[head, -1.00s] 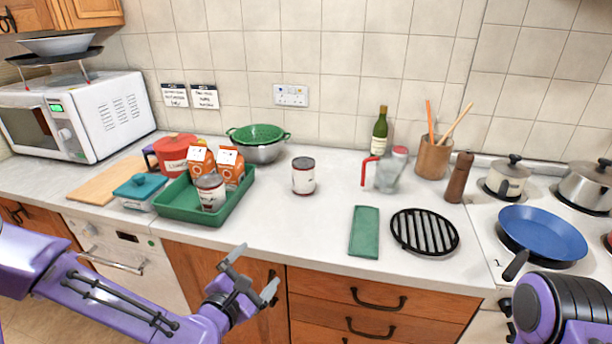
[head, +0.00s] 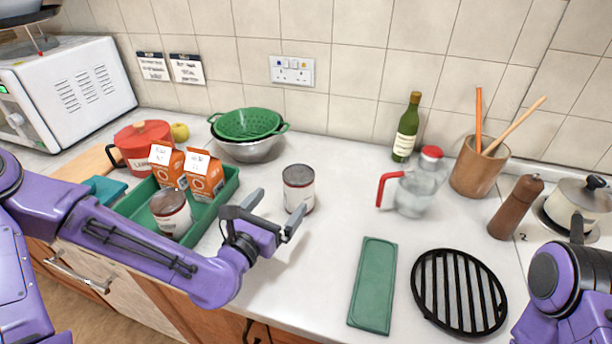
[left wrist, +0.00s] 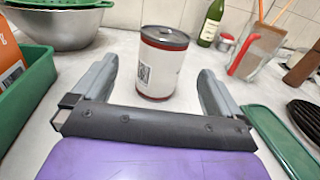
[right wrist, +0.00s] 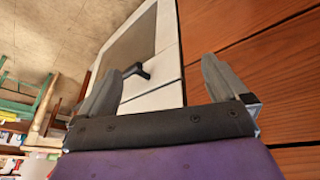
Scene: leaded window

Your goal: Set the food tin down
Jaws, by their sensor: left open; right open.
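A white food tin with dark red bands (head: 298,188) stands upright on the worktop, right of the green tray; it also shows in the left wrist view (left wrist: 162,62). My left gripper (head: 276,207) is open and empty, low over the worktop and just in front of this tin. In the left wrist view the tin appears between the fingers (left wrist: 158,80), a little beyond their tips. A second, similar tin (head: 171,213) stands in the green tray (head: 215,213) beside two orange cartons (head: 203,175). My right gripper (right wrist: 158,78) is open and empty, facing the cabinet fronts.
A green colander in a metal bowl (head: 250,150) stands behind the tray. The worktop between tin and slab is clear.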

